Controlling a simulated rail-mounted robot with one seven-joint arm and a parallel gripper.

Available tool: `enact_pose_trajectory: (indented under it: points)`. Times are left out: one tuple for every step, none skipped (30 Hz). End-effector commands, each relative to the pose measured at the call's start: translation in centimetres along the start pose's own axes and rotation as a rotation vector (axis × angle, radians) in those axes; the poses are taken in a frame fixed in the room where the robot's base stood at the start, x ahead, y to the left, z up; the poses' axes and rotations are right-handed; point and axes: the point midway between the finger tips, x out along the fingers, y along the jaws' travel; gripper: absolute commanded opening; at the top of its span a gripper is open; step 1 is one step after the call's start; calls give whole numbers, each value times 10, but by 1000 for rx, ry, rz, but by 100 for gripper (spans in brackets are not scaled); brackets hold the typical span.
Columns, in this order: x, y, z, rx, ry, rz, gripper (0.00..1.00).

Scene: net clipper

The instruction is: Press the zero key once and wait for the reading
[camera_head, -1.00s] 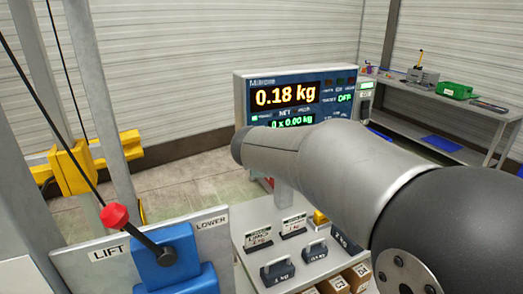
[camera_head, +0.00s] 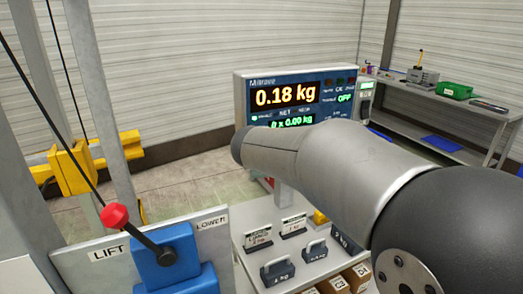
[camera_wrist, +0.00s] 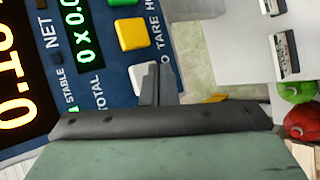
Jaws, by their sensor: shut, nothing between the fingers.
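The scale display (camera_head: 300,95) stands behind my arm in the head view and reads 0.18 kg, with 0 x 0.00 kg below. In the wrist view its blue panel (camera_wrist: 95,15) lies sideways, with the large digits partly cut off. A white key (camera_wrist: 141,79) sits beside a label ending in "O", partly hidden by my fingers; it looks like the zero key. A yellow key (camera_wrist: 131,34) is by "TARE". My gripper (camera_wrist: 157,72) is shut and empty, its tips at the white key's edge. I cannot tell if they touch it.
A lift lever with a red knob (camera_head: 115,216) stands at left. Grey weights (camera_head: 278,271) and label cards sit on a pale table below the display.

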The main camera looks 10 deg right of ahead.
Motion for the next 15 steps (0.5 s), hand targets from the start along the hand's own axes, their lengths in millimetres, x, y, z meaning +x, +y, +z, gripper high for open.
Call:
enact_pose_trajectory:
  points:
    - [0, 0, 0, 0, 0, 0, 0]
    - [0, 0, 0, 0, 0, 0, 0]
    - [1, 0, 0, 0, 0, 0, 0]
    - [1, 0, -1, 0, 0, 0, 0]
    - [2, 1, -1, 0, 0, 0, 0]
    - [3, 2, -2, 0, 0, 0, 0]
    - [4, 2, -3, 0, 0, 0, 0]
    - [5, 3, -3, 0, 0, 0, 0]
    - [5, 3, -4, 0, 0, 0, 0]
    - [6, 4, -4, 0, 0, 0, 0]
    - [6, 4, -4, 0, 0, 0, 0]
    - [6, 4, -4, 0, 0, 0, 0]
    - [6, 4, -4, 0, 0, 0, 0]
    - [6, 4, -4, 0, 0, 0, 0]
    - [6, 4, -4, 0, 0, 0, 0]
